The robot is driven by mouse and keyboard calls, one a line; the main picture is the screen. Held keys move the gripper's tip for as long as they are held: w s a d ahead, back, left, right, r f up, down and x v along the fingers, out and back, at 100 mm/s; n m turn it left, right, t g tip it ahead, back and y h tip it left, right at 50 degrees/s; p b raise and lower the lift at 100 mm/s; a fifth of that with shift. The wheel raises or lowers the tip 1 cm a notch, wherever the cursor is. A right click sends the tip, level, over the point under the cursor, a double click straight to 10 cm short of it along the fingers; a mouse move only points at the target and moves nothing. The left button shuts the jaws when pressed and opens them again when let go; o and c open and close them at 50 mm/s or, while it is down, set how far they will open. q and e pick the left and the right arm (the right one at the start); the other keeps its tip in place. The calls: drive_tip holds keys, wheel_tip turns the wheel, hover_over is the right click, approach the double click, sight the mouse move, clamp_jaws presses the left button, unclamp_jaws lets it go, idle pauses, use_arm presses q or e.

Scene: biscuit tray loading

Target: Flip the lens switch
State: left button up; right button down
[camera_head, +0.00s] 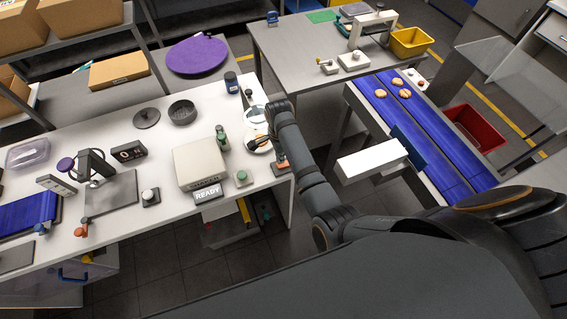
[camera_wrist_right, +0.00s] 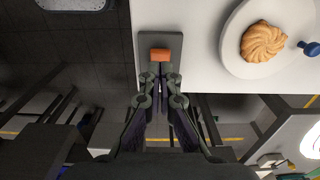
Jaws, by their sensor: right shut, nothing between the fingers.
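The lens switch shows in the right wrist view as an orange rocker (camera_wrist_right: 160,54) on a grey base plate (camera_wrist_right: 148,42) at the table edge. In the head view its orange part (camera_head: 281,163) is at the right front corner of the white table. My right gripper (camera_wrist_right: 162,78) is shut and empty, its fingertips over the base plate just short of the rocker. I cannot tell whether they touch it. In the head view the right gripper (camera_head: 280,153) is largely hidden behind its own wrist. My left gripper is not in view.
A white plate (camera_wrist_right: 233,58) with a biscuit (camera_wrist_right: 263,42) lies beside the switch, with a blue knob (camera_wrist_right: 311,48) close by. On the white table stand a beige box (camera_head: 199,163), a READY sign (camera_head: 208,192) and a green button (camera_head: 241,177). A blue conveyor (camera_head: 425,135) runs to the right.

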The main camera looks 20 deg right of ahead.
sight(281, 165)
drive_tip(key=shift+s+f+b, duration=0.1)
drive_tip(key=shift+f+b, duration=0.65)
drive_tip(key=shift+f, duration=0.75)
idle(0.6)
wheel_tip(281, 165, up, 3)
drive_tip(key=p, duration=0.2)
drive_tip(key=shift+f+p, duration=0.2)
drive_tip(key=shift+p, duration=0.2)
drive_tip(key=shift+r, duration=2.2)
